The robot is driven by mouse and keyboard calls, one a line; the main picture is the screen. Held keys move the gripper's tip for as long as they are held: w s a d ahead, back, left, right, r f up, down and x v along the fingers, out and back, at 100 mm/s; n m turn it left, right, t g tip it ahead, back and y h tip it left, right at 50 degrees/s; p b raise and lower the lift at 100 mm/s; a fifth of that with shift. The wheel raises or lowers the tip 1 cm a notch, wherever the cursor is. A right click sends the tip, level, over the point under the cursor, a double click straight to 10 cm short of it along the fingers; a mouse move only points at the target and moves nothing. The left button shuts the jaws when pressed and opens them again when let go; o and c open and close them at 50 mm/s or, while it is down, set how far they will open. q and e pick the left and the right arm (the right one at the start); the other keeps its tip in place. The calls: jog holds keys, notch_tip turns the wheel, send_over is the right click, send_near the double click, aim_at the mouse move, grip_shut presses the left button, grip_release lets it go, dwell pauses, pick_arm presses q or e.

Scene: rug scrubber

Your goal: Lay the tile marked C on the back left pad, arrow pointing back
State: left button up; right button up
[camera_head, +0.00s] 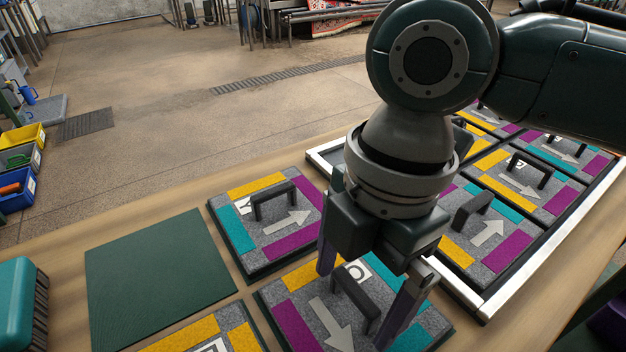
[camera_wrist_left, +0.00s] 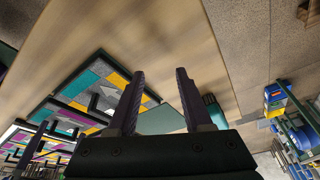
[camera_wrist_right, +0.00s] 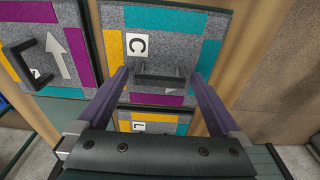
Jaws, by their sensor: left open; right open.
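The tile marked C (camera_head: 300,283) lies at the front of the table, with yellow, purple and teal patches and a dark handle; its arrow points toward the front. It also shows in the right wrist view (camera_wrist_right: 200,50). My right gripper (camera_head: 357,305) is open above it, its fingers beyond the two ends of the handle (camera_wrist_right: 160,78), not closed on it. The back left pad (camera_head: 150,270) is a bare dark green square left of the tile marked Y. My left gripper (camera_wrist_left: 158,74) is open and empty over the table, outside the head view.
The tile marked Y (camera_head: 238,240) lies behind tile C, right of the bare pad. Another tile (camera_head: 190,335), marked L in the right wrist view (camera_wrist_right: 150,127), lies at the front left. A white-edged tray (camera_head: 540,255) holds several tiles. A teal brush-like object (camera_head: 15,300) stands at left.

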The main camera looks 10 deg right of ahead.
pick_arm(q)
notch_tip(320, 180, up, 3)
jog(key=p, duration=0.3)
jog(key=shift+a, duration=0.1)
pick_arm(e)
notch_tip(320, 180, up, 12)
jog(key=d, duration=0.1)
jog(key=s+a+f+m+t+y, duration=0.25)
jog(key=s+a+f+m, duration=0.2)
jog(key=m, duration=0.45)
jog(key=s+d+m, duration=0.1)
jog(key=s+d+f+m+t, duration=0.1)
jog(key=d+m, duration=0.1)
jog(key=d+f+m, duration=0.1)
jog(key=m, duration=0.1)
jog(key=shift+s+d+f+h, duration=0.15)
jog(key=shift+s+d+h, duration=0.1)
jog(key=shift+s, duration=0.15)
jog(key=s+d+m+h, duration=0.1)
jog(key=d+m, duration=0.1)
jog(key=s+d+f+m+h, duration=0.1)
jog(key=s+d+m, duration=0.1)
jog(key=d, duration=0.1)
jog(key=s+d+m+h, duration=0.1)
jog(key=s+d+m, duration=0.1)
jog(key=d, duration=0.1)
jog(key=shift+d+f+t, duration=0.1)
jog(key=shift+f+t, duration=0.05)
jog(key=shift+t, duration=0.1)
jog(key=shift+d, duration=0.1)
